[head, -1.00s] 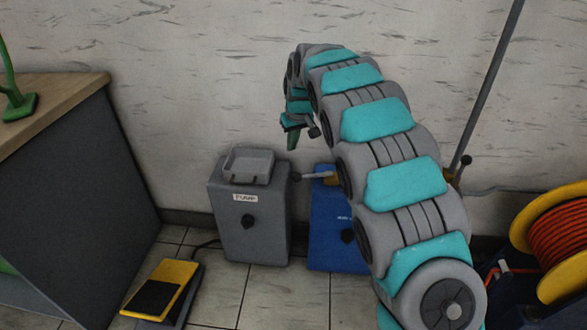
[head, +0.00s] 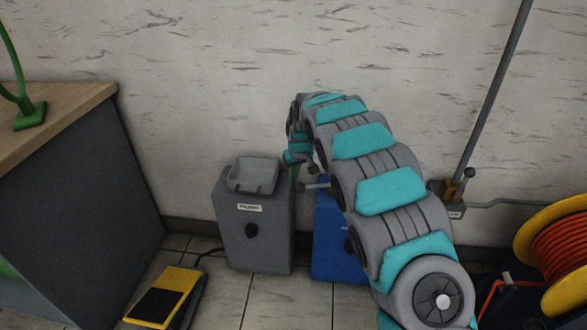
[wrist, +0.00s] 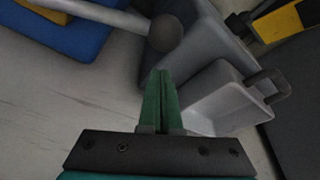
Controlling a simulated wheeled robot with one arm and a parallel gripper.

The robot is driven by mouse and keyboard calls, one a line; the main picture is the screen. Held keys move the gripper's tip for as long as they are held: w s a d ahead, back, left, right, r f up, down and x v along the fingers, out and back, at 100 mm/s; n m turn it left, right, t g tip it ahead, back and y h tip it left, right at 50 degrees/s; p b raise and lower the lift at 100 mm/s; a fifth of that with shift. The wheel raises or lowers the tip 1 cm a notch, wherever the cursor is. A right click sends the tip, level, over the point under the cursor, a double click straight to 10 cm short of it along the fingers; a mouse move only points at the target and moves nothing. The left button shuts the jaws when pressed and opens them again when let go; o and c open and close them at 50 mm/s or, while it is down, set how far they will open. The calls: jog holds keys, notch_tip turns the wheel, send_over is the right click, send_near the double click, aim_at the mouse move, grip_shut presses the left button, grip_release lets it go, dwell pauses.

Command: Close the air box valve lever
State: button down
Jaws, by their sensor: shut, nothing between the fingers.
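The blue air box (head: 328,240) stands on the floor right of the grey pump, partly hidden behind my arm. Its valve lever (head: 316,186) is a pale rod pointing left, with a dark ball knob at its end. In the wrist view the lever (wrist: 105,13) crosses the top, its knob (wrist: 163,33) just ahead of my fingertips. My gripper (head: 295,173) points down beside the knob. In the wrist view my gripper (wrist: 160,73) has its green fingers pressed together and empty. A small gap seems to show between fingertips and knob; contact cannot be told.
The grey pump (head: 253,228) with a tray on top (head: 252,175) stands close left of my gripper. A yellow foot pedal (head: 165,297) lies on the floor. A desk (head: 90,200) is at left, an orange hose reel (head: 560,250) at right. The wall is close behind.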

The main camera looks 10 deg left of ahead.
aim_at(298, 185)
jog(key=shift+s+d+r, duration=0.15)
jog(key=shift+s+d, duration=0.25)
jog(key=shift+s, duration=0.25)
jog(key=shift+s+d+r, duration=0.15)
jog(key=shift+s+d, duration=0.2)
jog(key=shift+s, duration=0.3)
jog(key=shift+s+f, duration=0.1)
jog(key=shift+s+f+n+b, duration=0.15)
jog(key=shift+s+n+b, duration=0.3)
jog(key=shift+b, duration=0.25)
jog(key=shift+s+d+n+y+b, duration=0.15)
jog(key=shift+s+n+y+b, duration=0.15)
jog(key=shift+s+n+b, duration=0.55)
jog(key=s+d+n+g+y+b, duration=0.1)
jog(key=s+d+n+g+b, duration=0.2)
jog(key=s+d+n+b, duration=0.4)
jog(key=shift+s+d+r+n+g+b, duration=0.3)
jog(key=shift+d+n+b, duration=1.05)
jog(key=shift+n+b, duration=0.45)
